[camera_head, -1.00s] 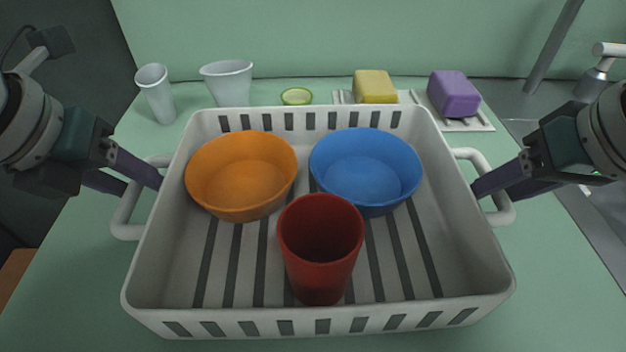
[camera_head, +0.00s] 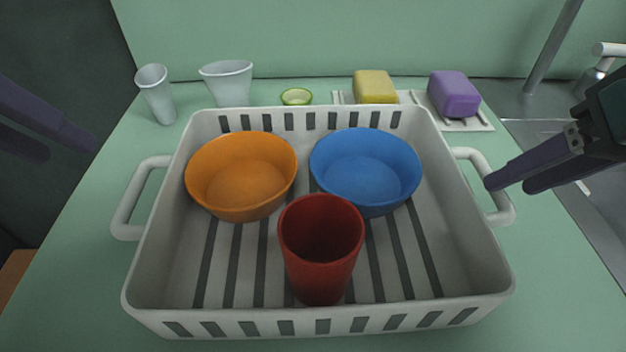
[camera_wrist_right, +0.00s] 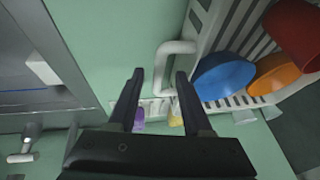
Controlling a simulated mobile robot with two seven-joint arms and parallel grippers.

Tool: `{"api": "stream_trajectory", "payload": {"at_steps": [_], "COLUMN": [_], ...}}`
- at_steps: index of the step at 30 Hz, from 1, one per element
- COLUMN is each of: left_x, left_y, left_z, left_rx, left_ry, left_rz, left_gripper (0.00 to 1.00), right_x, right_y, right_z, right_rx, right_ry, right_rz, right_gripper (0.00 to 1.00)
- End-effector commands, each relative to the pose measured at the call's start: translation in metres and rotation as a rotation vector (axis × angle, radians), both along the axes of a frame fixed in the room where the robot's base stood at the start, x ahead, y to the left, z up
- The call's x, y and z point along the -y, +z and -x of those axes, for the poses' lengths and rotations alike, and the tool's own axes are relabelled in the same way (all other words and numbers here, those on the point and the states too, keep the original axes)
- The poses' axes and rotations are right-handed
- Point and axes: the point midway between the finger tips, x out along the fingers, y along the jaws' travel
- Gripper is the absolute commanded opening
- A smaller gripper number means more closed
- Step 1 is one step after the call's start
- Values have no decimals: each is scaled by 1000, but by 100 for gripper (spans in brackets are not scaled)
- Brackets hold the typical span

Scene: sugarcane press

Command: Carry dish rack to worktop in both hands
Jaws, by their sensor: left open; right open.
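The white dish rack (camera_head: 470,270) rests on the green worktop (camera_head: 85,270). It holds an orange bowl (camera_head: 240,175), a blue bowl (camera_head: 366,170) and a red cup (camera_head: 320,250). Its left handle (camera_head: 125,205) is free. My left gripper (camera_head: 92,145) is open, left of that handle and apart from it. My right gripper (camera_head: 505,187) is open beside the right handle (camera_head: 505,213). In the right wrist view, my right gripper (camera_wrist_right: 158,80) has its fingers apart, with the right handle (camera_wrist_right: 163,65) near the tips and nothing gripped.
Behind the rack stand two pale cups (camera_head: 156,92) (camera_head: 228,82), a green round item (camera_head: 296,97), and a yellow block (camera_head: 375,87) and purple block (camera_head: 454,93) on a white tray (camera_head: 483,124). A sink (camera_head: 560,130) with a tap is at the right.

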Motion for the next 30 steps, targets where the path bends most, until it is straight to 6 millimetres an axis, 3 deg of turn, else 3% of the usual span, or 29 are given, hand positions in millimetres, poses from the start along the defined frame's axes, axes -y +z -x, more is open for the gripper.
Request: {"api": "stream_trajectory", "payload": {"at_steps": [3,10,23,30], "left_x": [0,0,0,-2], "left_y": [0,0,0,14], "left_z": [0,0,0,4], "left_rx": [0,0,0,0], "left_ry": [0,0,0,0], "left_rz": [0,1,1,1], "left_gripper": [50,50,50,50], "right_x": [6,13,15,15], "right_y": [27,60,68,86], "right_z": [9,23,28,28], "right_rx": [6,3,0,0], "right_ry": [0,0,0,0], "right_rz": [2,1,0,0], "right_gripper": [50,50,50,50]}}
